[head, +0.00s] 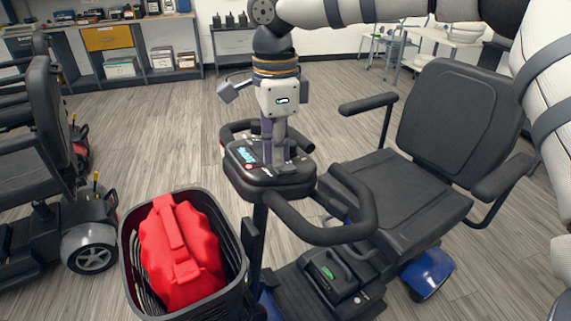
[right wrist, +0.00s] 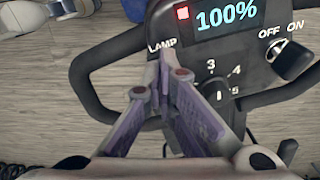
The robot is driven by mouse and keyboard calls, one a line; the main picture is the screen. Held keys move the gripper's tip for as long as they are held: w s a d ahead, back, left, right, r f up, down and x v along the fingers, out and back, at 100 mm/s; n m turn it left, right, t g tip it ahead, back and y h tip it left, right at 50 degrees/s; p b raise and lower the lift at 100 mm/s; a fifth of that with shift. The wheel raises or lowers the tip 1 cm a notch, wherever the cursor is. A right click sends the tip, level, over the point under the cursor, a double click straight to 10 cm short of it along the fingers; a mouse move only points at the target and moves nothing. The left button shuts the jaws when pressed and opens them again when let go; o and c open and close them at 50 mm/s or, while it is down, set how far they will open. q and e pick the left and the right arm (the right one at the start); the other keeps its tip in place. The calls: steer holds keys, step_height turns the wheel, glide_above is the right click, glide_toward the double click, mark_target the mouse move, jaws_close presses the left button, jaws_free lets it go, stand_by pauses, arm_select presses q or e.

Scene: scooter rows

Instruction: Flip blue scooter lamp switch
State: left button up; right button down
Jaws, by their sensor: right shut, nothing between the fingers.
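The blue scooter (head: 432,272) has a black seat and a black control panel (head: 240,172) on its steering column. In the right wrist view the panel (right wrist: 235,40) shows a LAMP label, a lit red square, a "100%" display, a numbered dial (right wrist: 214,88) and an OFF/ON key switch (right wrist: 288,60). My right gripper (head: 273,163) points down at the panel from above. In the right wrist view its fingertips (right wrist: 163,88) are together and empty, just below the LAMP label. The lamp switch is hidden behind the fingers. I cannot tell whether they touch it. My left gripper is not in view.
A black basket (head: 133,265) holding a red ribbed object (head: 178,250) is at the scooter's front. The black loop handlebar (head: 330,235) surrounds the panel. Another scooter (head: 50,165) stands at left. Shelves (head: 108,62) line the back wall. Open floor (head: 165,135) lies between.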

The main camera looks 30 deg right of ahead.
steer(key=shift+f, duration=0.5)
steer(key=shift+r+p, duration=0.65)
steer(key=shift+r, duration=2.95)
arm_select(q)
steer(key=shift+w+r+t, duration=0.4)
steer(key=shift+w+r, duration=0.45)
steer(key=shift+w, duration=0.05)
arm_select(e)
steer(key=shift+f, duration=0.1)
